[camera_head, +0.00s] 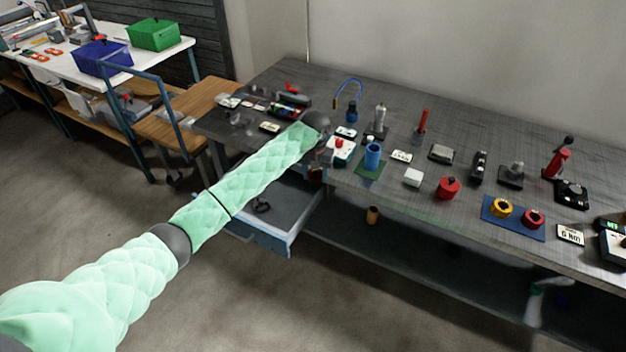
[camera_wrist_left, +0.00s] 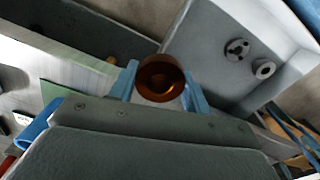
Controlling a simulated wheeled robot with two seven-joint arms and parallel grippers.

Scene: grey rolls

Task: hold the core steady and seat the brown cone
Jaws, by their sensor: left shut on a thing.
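My left gripper (camera_wrist_left: 162,88) is shut on a brown cone (camera_wrist_left: 160,78), which shows its round open end between the two blue fingers. In the head view a small brown part of the cone (camera_head: 316,176) shows at the table's front edge, below my wrist. The gripper is mostly hidden there. My right gripper is not in view.
An open drawer (camera_head: 290,238) juts out beneath my left forearm; two grey round parts (camera_wrist_left: 237,50) lie in it. A small brown cylinder (camera_head: 373,214) stands on the lower shelf.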

